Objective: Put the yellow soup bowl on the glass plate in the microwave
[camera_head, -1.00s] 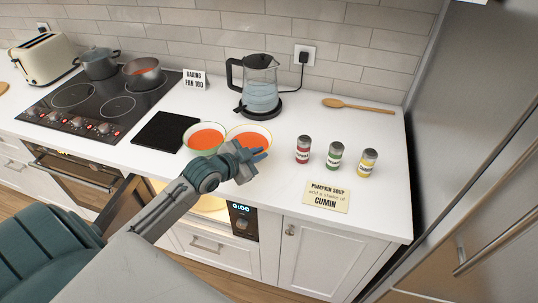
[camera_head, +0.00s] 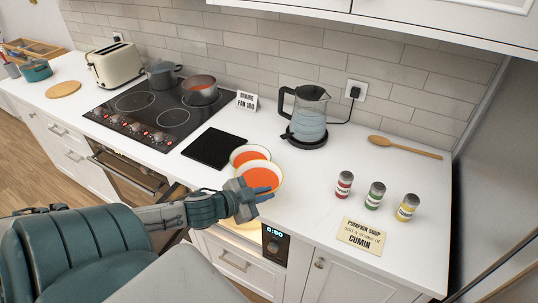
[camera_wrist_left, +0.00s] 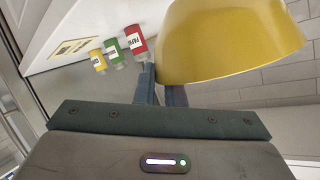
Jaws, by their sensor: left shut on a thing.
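In the left wrist view the bowl's smooth yellow outside (camera_wrist_left: 232,42) rises close beside the gripper's fingers (camera_wrist_left: 160,88). How high it is above the counter I cannot tell. The microwave (camera_head: 273,245) is built in under the counter, its display reading 0:00. A warm glow shows at its opening, mostly behind my left arm. The glass plate is hidden. My right gripper is not in view.
A kettle (camera_head: 306,120) is behind.

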